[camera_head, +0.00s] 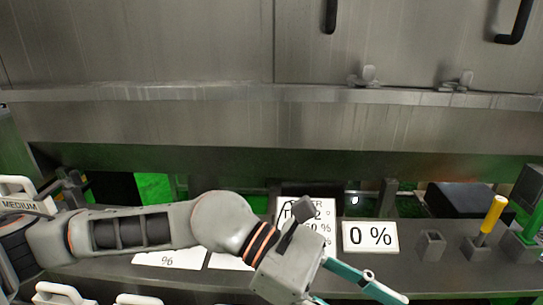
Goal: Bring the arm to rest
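My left arm (130,232) comes in from the left and stretches across the lower part of the head view, in front of the console. My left gripper (362,297) is at the bottom centre, pointing down and to the right. One teal finger shows almost whole and the other is mostly cut off by the bottom edge. The visible parts stand apart, and nothing shows between them. My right arm and gripper are not in view.
A grey console ledge (440,275) runs below the arm. White handles (60,292) stand at lower left. A large metal housing (200,50) fills the back.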

